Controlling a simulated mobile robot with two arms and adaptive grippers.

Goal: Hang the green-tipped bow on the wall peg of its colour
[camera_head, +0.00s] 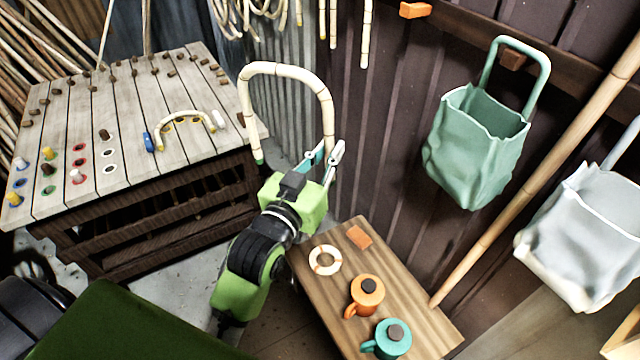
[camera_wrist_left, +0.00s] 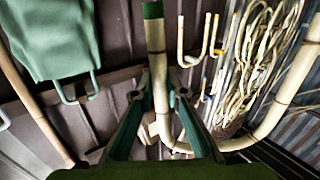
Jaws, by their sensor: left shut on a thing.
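The green-tipped bow (camera_head: 290,69) is a pale, jointed rattan U, held with its curve up and its legs down. A green tip (camera_head: 259,160) shows at the end of its left leg. My left gripper (camera_head: 323,164) is shut on the bow near the foot of its right leg, in front of the dark wall. In the left wrist view the bow (camera_wrist_left: 156,75) passes between the fingers, its green tip (camera_wrist_left: 152,10) at the top edge. I cannot make out a green wall peg. My right gripper is out of view.
A small table (camera_head: 420,318) holds orange and teal mugs. A green bag (camera_head: 475,140), a white bag (camera_head: 580,235) and a leaning pole (camera_head: 530,170) stand right. An orange peg (camera_head: 415,10) is above.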

